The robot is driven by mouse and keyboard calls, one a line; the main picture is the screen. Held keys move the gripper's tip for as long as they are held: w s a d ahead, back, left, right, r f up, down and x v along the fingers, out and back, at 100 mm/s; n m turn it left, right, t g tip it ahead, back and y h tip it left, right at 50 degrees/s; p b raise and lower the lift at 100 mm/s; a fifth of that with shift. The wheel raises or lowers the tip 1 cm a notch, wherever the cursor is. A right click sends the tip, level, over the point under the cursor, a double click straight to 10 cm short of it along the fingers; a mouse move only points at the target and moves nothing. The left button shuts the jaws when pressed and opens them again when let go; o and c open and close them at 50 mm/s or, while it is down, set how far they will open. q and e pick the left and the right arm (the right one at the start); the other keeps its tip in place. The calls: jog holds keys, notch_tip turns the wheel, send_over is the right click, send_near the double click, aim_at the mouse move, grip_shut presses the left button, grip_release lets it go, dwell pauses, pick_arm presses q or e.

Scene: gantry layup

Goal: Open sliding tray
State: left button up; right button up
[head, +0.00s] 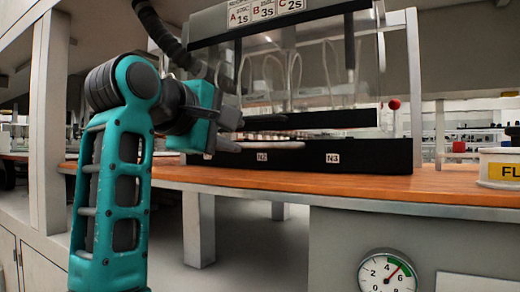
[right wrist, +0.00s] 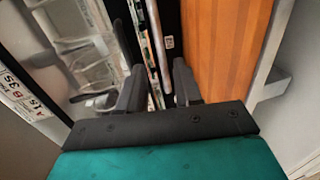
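The sliding tray (head: 345,157) is a long black low-fronted unit with small white N2 and N3 labels, on the orange bench top under a clear-fronted cabinet. A pale horizontal bar (head: 275,145) runs along it; a silvery bar also shows in the right wrist view (right wrist: 158,45). My right gripper (head: 232,133) is at the left part of the tray front. In the right wrist view its dark fingers (right wrist: 157,85) stand apart, with the bar lying in the gap between them, and no clear contact. The arm hides the tray's left end. My left gripper is not in view.
The clear cabinet (head: 300,75) with tubes and A, B, C labels overhangs the tray. The orange bench top (head: 450,185) is clear to the right up to a yellow-labelled round container (head: 500,167). A pressure gauge (head: 387,276) sits below the bench edge.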

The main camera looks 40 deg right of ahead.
aim_at(257, 146)
jog(key=b+x, duration=0.1)
jog(key=x, duration=0.9)
jog(key=shift+d, duration=0.1)
grip_shut()
